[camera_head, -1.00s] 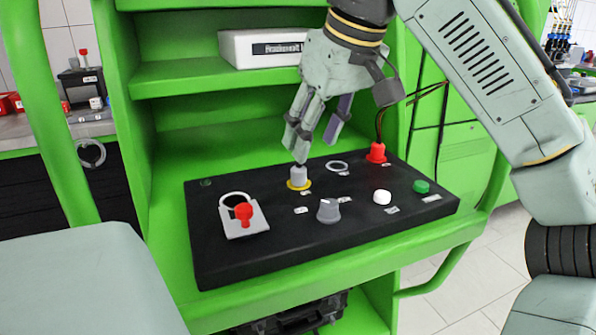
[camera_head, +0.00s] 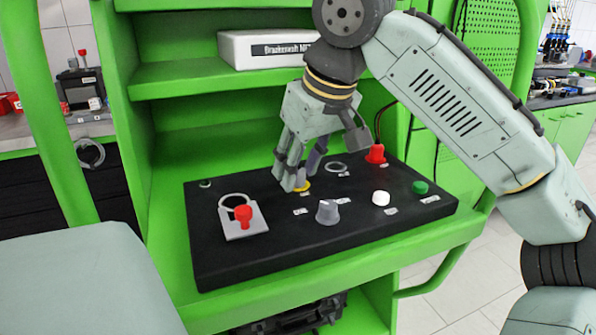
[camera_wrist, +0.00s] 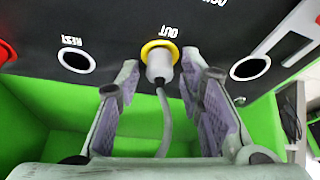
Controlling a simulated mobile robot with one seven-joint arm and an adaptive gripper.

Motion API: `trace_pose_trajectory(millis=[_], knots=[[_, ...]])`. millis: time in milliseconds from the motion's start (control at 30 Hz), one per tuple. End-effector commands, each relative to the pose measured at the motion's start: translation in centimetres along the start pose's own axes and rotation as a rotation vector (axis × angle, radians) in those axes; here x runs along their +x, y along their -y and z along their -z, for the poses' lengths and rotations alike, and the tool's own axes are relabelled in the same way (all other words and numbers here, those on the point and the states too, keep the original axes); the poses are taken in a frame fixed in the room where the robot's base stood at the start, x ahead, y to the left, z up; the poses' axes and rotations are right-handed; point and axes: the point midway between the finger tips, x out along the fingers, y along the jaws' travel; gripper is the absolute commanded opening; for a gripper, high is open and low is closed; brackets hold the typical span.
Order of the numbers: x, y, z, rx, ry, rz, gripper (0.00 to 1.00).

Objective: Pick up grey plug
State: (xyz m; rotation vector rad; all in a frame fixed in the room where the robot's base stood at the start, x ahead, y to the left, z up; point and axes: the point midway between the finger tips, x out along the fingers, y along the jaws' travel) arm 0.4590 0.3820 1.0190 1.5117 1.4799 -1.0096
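The grey plug (camera_wrist: 160,66) sits in the yellow-ringed socket marked OUT (camera_wrist: 172,44) on the black panel, its grey cable running down the wrist view. My gripper (camera_wrist: 158,82) is open, with one finger on each side of the plug and cable. Gaps show between the fingers and the plug. In the head view my gripper (camera_head: 293,184) is low over the panel at that socket, hiding most of the plug; part of the yellow ring (camera_head: 304,187) shows beside the fingers.
The black panel (camera_head: 225,270) also carries a red plug (camera_head: 375,153), a grey knob (camera_head: 328,211), a white button (camera_head: 381,198), a green button (camera_head: 420,187) and a red switch (camera_head: 243,213). A white box (camera_head: 265,50) stands on the green shelf above.

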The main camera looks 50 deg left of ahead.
Motion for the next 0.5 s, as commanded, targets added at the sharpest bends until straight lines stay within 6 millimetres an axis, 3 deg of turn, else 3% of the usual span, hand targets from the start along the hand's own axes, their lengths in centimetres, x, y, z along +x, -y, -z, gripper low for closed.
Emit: trace_pose_trajectory(millis=[500], knots=[[-0.04, 0.0, 0.01, 0.0, 0.0, 0.0, 0.0]])
